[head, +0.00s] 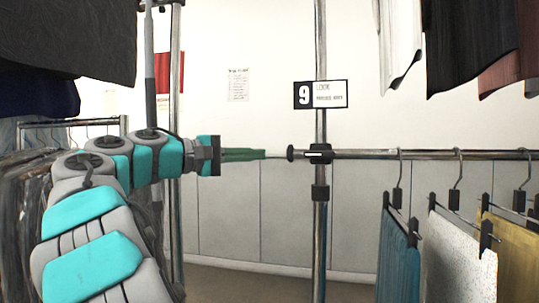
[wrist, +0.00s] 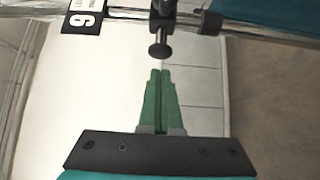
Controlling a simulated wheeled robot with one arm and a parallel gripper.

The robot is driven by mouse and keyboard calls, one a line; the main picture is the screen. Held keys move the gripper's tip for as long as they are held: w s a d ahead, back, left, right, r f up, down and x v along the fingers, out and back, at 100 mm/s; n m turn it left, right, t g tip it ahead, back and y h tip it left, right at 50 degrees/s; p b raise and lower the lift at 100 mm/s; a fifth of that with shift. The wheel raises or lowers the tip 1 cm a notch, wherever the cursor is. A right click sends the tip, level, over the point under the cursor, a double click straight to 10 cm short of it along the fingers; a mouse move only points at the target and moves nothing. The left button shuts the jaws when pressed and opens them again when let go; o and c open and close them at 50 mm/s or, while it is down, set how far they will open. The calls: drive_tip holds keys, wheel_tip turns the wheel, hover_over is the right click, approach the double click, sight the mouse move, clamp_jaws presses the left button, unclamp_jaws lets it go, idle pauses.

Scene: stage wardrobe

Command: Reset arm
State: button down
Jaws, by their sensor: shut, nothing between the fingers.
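My arm reaches from the lower left of the head view toward the middle. My gripper (head: 262,154) has long green fingers that are closed together and empty. In the wrist view the two green fingers (wrist: 160,72) lie side by side. Their tips point at the black knob (wrist: 160,47) on the end of the rail, with a small gap in the picture between tips and knob. The head view also shows this knob (head: 291,153), just right of the fingertips.
A chrome post (head: 320,230) with a "9" sign (head: 320,95) carries a horizontal rail (head: 430,154). Teal (head: 397,255), speckled (head: 455,260) and mustard (head: 515,250) garments hang from it. Dark garments (head: 65,40) hang at left. Floor (head: 240,280) between is clear.

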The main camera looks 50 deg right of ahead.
drive_tip(key=s+a+f+n+t+y, duration=0.1)
drive_tip(key=s+a+f+y, duration=0.2)
drive_tip(key=f, duration=0.7)
drive_tip(key=s+a+f+n+t+y, duration=0.1)
drive_tip(key=s+a+f+t+y, duration=0.15)
drive_tip(key=f, duration=0.75)
drive_tip(key=s+a+f+n+t+y, duration=0.15)
drive_tip(key=a+f+y, duration=0.25)
drive_tip(key=f, duration=0.7)
drive_tip(key=s+a+f+y, duration=0.4)
drive_tip(key=s+a+f, duration=0.4)
drive_tip(key=a, duration=0.3)
drive_tip(key=s+a+f+g+y+p, duration=0.1)
drive_tip(key=s+a+f+y, duration=0.2)
drive_tip(key=s+a+f, duration=0.4)
drive_tip(key=a+f, duration=0.3)
drive_tip(key=a, duration=0.2)
drive_tip(key=shift+s+y, duration=0.35)
drive_tip(key=shift+s, duration=0.05)
drive_tip(key=shift+d, duration=0.2)
